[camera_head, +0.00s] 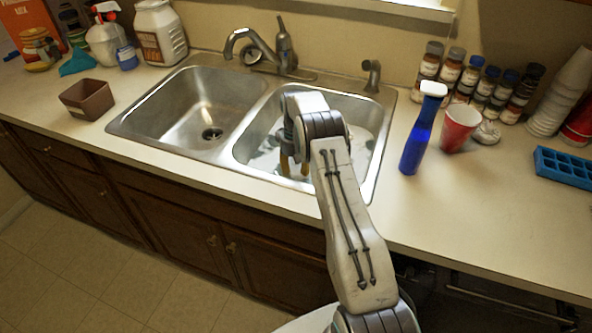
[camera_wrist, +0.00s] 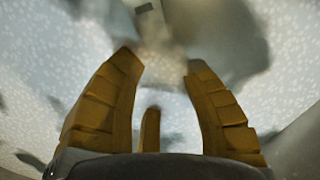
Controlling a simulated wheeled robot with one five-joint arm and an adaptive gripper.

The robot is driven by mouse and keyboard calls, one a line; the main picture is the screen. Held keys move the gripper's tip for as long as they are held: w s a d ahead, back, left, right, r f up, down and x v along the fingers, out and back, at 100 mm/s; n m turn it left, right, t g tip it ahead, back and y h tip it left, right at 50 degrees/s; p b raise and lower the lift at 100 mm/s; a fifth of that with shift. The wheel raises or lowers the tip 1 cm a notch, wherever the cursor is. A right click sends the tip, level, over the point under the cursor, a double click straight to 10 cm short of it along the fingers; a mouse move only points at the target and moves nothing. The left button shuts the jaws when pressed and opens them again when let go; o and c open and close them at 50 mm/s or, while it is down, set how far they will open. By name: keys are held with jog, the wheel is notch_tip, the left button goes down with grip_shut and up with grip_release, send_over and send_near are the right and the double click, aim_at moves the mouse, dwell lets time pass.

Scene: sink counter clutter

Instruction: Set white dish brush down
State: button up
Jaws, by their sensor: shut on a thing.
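My gripper (camera_head: 294,170) reaches down into the right-hand sink basin (camera_head: 240,152), its tan fingers pointing at the basin floor. In the wrist view my gripper (camera_wrist: 160,70) has its fingers on either side of a pale, blurred thing, which I take to be the white dish brush (camera_wrist: 160,48). The fingers are shut on it. Only part of the brush shows there, and my arm and gripper hide it in the head view. I cannot tell whether it touches the basin floor.
A white, flat thing (camera_head: 361,148) lies in the right basin behind my arm. The left basin (camera_head: 190,112) is empty. The faucet (camera_head: 262,45) stands behind. A blue bottle (camera_head: 419,140) and red cup (camera_head: 459,130) stand right of the sink; a brown container (camera_head: 87,100) stands left.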

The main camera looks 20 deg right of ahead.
jog(key=shift+f, duration=0.15)
jog(key=o, duration=1.1)
jog(key=shift+o, duration=0.2)
jog(key=shift+r, duration=0.2)
